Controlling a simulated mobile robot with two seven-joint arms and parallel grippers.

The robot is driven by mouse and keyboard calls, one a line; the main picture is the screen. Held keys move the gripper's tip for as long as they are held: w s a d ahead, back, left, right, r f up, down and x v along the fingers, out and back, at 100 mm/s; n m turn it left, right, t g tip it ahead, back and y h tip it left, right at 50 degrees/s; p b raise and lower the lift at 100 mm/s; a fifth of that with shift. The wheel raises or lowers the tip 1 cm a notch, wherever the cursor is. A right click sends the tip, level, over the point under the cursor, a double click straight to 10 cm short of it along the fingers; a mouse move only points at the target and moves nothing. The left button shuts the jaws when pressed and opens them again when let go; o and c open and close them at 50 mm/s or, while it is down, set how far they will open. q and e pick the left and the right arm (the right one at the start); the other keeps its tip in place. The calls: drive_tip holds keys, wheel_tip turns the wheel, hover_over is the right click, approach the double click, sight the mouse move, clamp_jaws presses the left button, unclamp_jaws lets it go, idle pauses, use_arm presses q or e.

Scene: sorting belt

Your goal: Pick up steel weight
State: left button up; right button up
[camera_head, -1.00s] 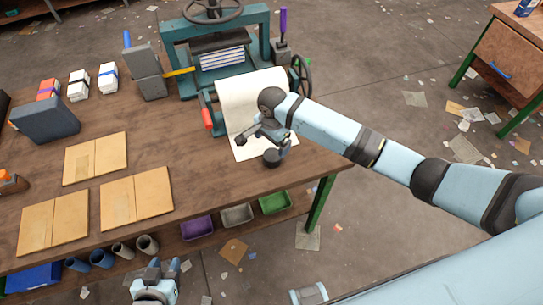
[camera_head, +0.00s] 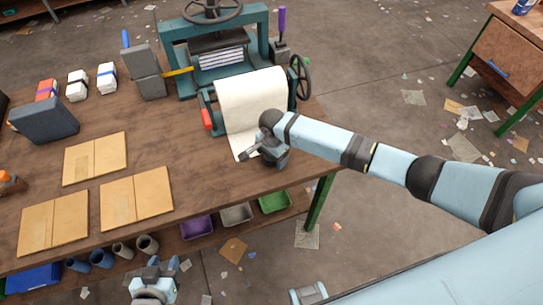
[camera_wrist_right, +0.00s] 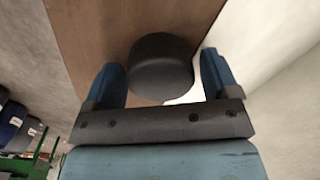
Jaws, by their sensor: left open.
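The steel weight (camera_wrist_right: 160,68) is a dark, round, squat block on the wooden table, seen in the right wrist view. It sits between the two blue fingers of my right gripper (camera_wrist_right: 165,82), which are open on either side with a gap left and right. In the head view my right gripper (camera_head: 270,155) is low over the table's front right part and hides the weight. My left gripper (camera_head: 165,265) is open and empty, in front of the table at the bottom of the head view.
A white paper sheet (camera_head: 250,100) runs from the teal press (camera_head: 215,50) beside the right gripper. Cardboard pieces (camera_head: 135,198) lie on the left of the wooden table (camera_head: 195,165). Coloured bins (camera_head: 235,214) sit below its front edge.

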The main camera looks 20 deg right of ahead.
drive_tip(key=c, duration=1.1)
drive_tip(key=shift+r, duration=0.2)
